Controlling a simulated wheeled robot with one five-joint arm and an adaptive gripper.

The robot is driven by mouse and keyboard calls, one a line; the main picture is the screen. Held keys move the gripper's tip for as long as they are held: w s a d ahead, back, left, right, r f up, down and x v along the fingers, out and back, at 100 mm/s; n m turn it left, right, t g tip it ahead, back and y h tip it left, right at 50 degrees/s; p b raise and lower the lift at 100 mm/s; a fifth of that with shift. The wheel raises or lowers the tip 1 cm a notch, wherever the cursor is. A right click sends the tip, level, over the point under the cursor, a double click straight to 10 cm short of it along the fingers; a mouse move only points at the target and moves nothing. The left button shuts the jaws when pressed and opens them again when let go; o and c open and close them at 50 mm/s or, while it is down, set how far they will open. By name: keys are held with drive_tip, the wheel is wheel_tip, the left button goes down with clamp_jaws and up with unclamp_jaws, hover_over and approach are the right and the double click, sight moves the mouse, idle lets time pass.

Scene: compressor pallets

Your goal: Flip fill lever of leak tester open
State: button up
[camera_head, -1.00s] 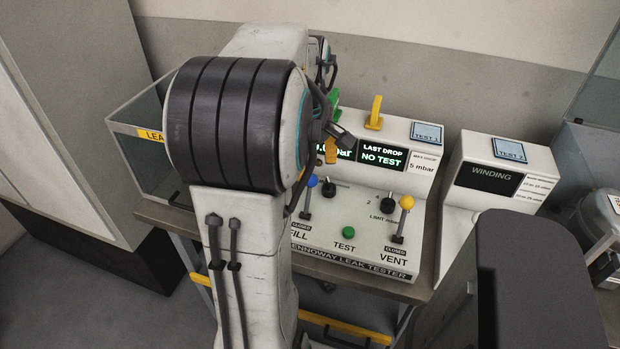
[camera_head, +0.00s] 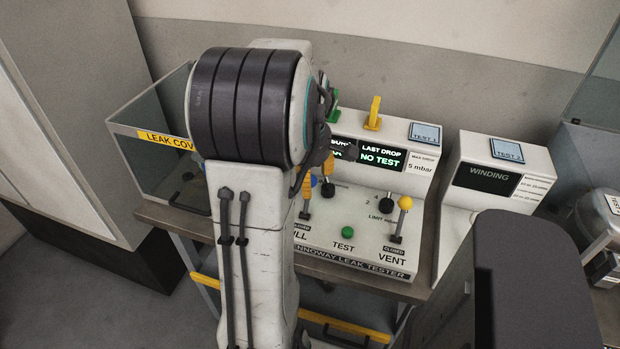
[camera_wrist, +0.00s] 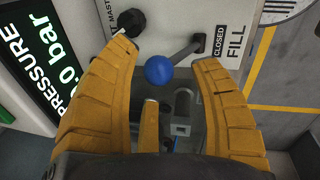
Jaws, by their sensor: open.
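The fill lever has a blue ball knob (camera_wrist: 159,69) and a dark shaft that runs to its pivot beside the CLOSED and FILL labels (camera_wrist: 228,45) in the wrist view. My gripper (camera_wrist: 172,62) is open, with its yellow ribbed fingers on either side of the blue knob. I cannot tell whether either finger touches it. In the head view the leak tester (camera_head: 362,253) stands on the bench, and my arm hides part of its left side. A bit of the blue knob (camera_head: 314,181) shows beside my yellow fingers (camera_head: 305,198).
The vent lever with a yellow knob (camera_head: 405,203) stands at the tester's right, and a green TEST button (camera_head: 348,232) lies between. A black dial (camera_wrist: 127,22) is close to my left finger in the wrist view. A clear leak cover box (camera_head: 150,165) stands at left.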

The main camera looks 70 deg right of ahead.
drive_tip(key=shift+d+f, duration=0.15)
drive_tip(key=shift+f, duration=0.8)
drive_tip(key=shift+c, duration=0.3)
clamp_jaws()
